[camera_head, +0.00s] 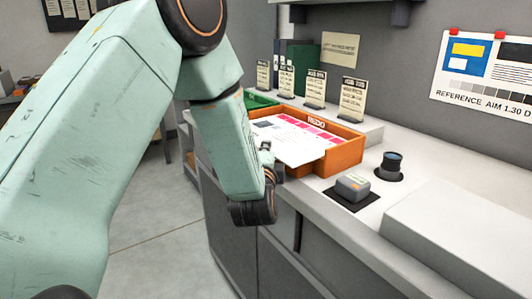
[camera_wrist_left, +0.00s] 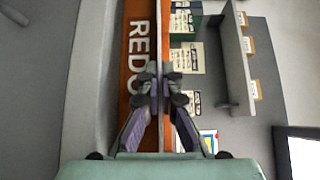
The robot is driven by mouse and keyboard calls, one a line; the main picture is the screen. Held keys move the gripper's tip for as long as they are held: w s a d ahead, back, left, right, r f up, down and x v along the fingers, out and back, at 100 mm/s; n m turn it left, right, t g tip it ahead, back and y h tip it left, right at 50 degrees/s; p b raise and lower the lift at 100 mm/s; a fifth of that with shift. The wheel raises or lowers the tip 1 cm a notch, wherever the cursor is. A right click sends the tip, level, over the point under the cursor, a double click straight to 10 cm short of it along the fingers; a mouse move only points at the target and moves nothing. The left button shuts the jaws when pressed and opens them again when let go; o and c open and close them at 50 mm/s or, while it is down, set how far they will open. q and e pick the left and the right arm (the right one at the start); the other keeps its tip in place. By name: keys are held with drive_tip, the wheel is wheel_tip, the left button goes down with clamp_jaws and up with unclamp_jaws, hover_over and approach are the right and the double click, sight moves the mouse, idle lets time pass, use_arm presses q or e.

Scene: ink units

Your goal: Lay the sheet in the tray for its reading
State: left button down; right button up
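The sheet (camera_head: 290,143), white with rows of pink patches, is at the orange tray (camera_head: 345,156) marked REDO on the counter. Its near edge reaches out past the tray's front side toward my left gripper (camera_head: 267,158). In the wrist view my left gripper (camera_wrist_left: 161,92) has its fingertips closed together on the sheet (camera_wrist_left: 159,35), which shows edge-on as a thin strip. The orange tray (camera_wrist_left: 138,100) lies behind the fingers there. Whether the sheet touches the tray floor cannot be told. My right gripper is in neither view.
A green tray (camera_head: 259,100) stands beyond the orange one. Several printed cards (camera_head: 352,98) stand upright behind the trays. A grey box-shaped device (camera_head: 352,187) on a dark mat and a black cylinder (camera_head: 390,166) sit to the right. A reference chart (camera_head: 487,75) hangs on the wall.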

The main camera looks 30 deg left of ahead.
use_arm(q)
drive_tip(key=shift+s, duration=0.15)
drive_tip(key=c, duration=1.7)
unclamp_jaws()
drive_tip(key=shift+w+f, duration=0.1)
drive_tip(key=shift+w, duration=0.1)
drive_tip(key=shift+o, duration=0.9)
drive_tip(key=shift+s, duration=0.1)
drive_tip(key=shift+r, duration=0.2)
drive_tip(key=shift+s+d, duration=0.1)
drive_tip(key=shift+s, duration=0.05)
drive_tip(key=p+v, duration=0.2)
drive_tip(key=v, duration=0.9)
drive_tip(key=shift+s, duration=0.35)
